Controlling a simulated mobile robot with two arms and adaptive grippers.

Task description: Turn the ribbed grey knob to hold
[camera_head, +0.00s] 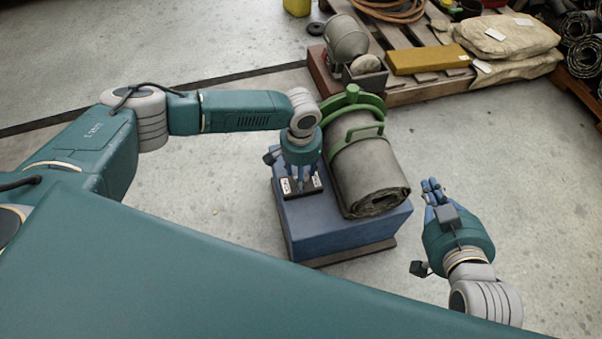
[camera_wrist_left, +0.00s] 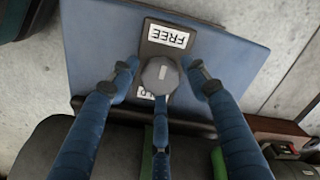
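The grey knob (camera_wrist_left: 160,74) sits on a dark plate (camera_wrist_left: 151,48) on the blue block (camera_wrist_left: 94,50). A short pale mark on its face lies roughly in line with the two labels. The FREE label (camera_wrist_left: 168,35) is clear; the other label (camera_wrist_left: 146,94) is partly covered by the knob and a finger, with its last letters showing. My left gripper (camera_wrist_left: 160,84) is open over the knob, two fingers beside it with gaps and one close to its lower edge; contact there is unclear. In the head view my left gripper (camera_head: 301,182) hides the knob. My right gripper (camera_head: 432,187) is empty, right of the block.
A grey sheet roll (camera_head: 366,172) lies on the block under a green clamp (camera_head: 350,104), close beside my left gripper. A pallet (camera_head: 415,92) with sacks (camera_head: 508,38) and a yellow slab (camera_head: 428,59) stands behind. The floor right of the block is clear.

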